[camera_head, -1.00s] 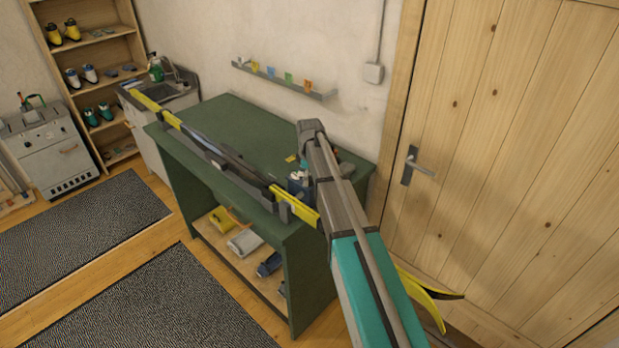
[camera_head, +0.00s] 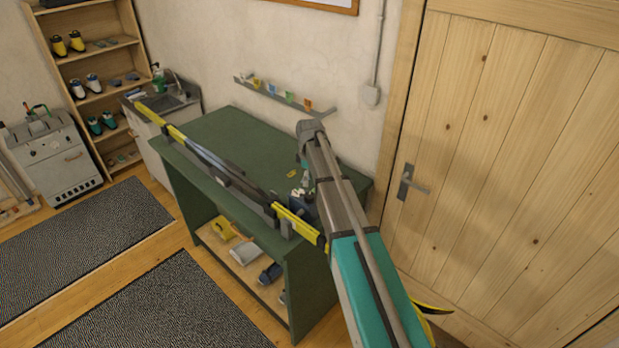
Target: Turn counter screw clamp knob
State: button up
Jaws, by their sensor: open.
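The green workbench (camera_head: 240,130) stands against the wall with a long yellow and dark ski (camera_head: 295,222) along its front edge. Grey holders (camera_head: 285,227) support the ski near the bench's right end. A small dark blue object (camera_head: 301,201) with a pale top sits behind the ski there; I cannot tell whether it is the screw clamp. No clamp knob can be made out. My arm reaches up across the bench's right end.
A shelf under the bench holds a yellow item (camera_head: 222,229) and other goods. A wall rack (camera_head: 285,96) hangs above. A wooden door (camera_head: 500,150) is at right. A sink (camera_head: 172,98), cooker (camera_head: 55,160) and shoe shelf (camera_head: 95,70) stand left. Dark mats (camera_head: 90,230) cover the floor.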

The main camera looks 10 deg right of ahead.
aim_at(310, 195)
jog(key=shift+r+p, duration=2.25)
jog(key=shift+r, duration=0.3)
jog(key=shift+m, duration=1.6)
jog(key=shift+f, duration=0.1)
notch_tip(310, 195, down, 14)
jog(key=b, duration=1.3)
jog(key=shift+r+b, duration=0.2)
jog(key=shift+b, duration=0.2)
jog(key=c, duration=1.1)
